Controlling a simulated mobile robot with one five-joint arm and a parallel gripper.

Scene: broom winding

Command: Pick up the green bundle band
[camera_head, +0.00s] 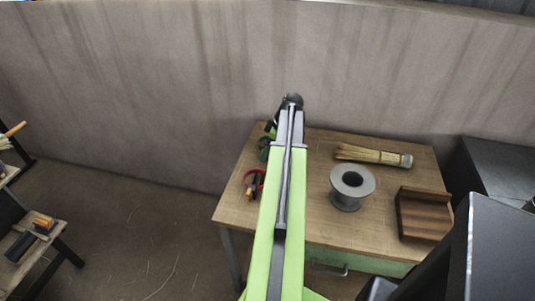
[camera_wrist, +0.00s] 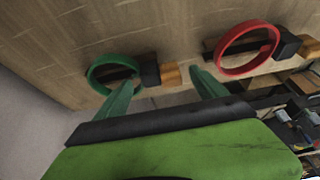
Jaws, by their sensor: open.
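The green bundle band (camera_wrist: 90,78) is a ring on the wooden table top, at the upper left of the wrist view. A dark bar with a wooden end (camera_wrist: 170,74) lies at its right side; part of the bar shows inside the ring. My gripper (camera_wrist: 163,76) is open and empty, with two green fingers apart. Its left fingertip is in front of the ring's lower right edge; I cannot tell whether they touch. In the head view my arm hides most of this spot, and a dark green shape (camera_head: 264,148) shows just left of it.
A red band (camera_wrist: 223,64) lies on the table (camera_head: 315,222) beside a similar dark bar with a wooden end. A wall (camera_head: 150,90) stands behind.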

